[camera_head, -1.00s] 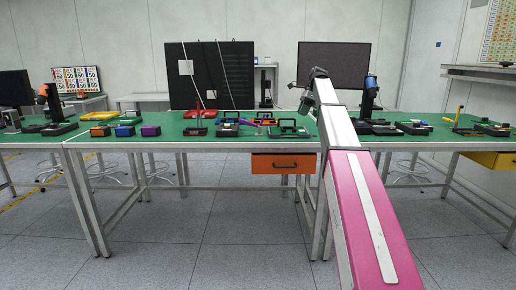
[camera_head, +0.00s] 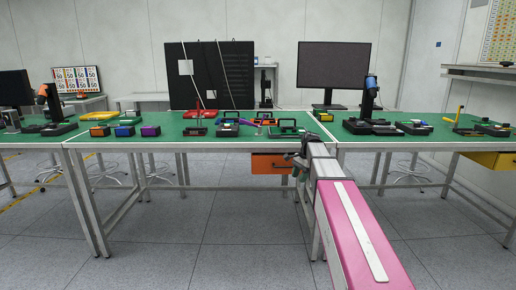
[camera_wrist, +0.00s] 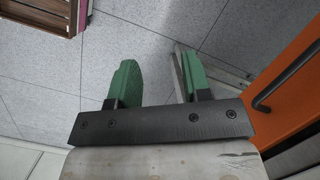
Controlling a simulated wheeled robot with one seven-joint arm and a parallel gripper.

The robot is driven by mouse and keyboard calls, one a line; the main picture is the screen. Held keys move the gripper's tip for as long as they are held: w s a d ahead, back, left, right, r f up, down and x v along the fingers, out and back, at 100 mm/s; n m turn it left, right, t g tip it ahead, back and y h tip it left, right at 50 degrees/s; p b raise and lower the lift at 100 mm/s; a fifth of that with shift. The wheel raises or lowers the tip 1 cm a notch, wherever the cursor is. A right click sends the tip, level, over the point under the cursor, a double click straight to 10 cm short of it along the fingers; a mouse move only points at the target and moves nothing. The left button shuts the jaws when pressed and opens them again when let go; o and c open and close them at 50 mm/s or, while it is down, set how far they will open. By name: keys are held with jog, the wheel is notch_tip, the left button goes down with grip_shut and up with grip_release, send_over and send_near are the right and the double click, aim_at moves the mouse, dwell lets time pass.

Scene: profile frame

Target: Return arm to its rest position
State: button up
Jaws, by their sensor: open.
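My arm, pink and white, reaches forward from the lower right in the head view. My gripper (camera_head: 297,168) is at its far end, in front of the workbench's front edge and below the green top, close to the orange drawer. In the wrist view my gripper (camera_wrist: 160,84) has two green fingers standing apart with only grey floor between them. It is open and empty. In the head view the fingers are small and partly hidden by the arm.
The green-topped workbench (camera_head: 175,143) carries several small tools and cases along its middle. The orange drawer (camera_head: 268,165) hangs under it, and its dark handle shows at the right in the wrist view (camera_wrist: 285,90). A monitor (camera_head: 334,66) stands at the back. Open floor (camera_head: 170,240) lies in front.

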jog(key=s+f+n+h, duration=0.2)
jog(key=s+f+n, duration=0.9)
jog(key=s+f, duration=1)
jog(key=s, duration=0.4)
jog(key=shift+s+f+t+h, duration=0.3)
jog(key=shift+f+h, duration=0.05)
jog(key=shift+h, duration=0.05)
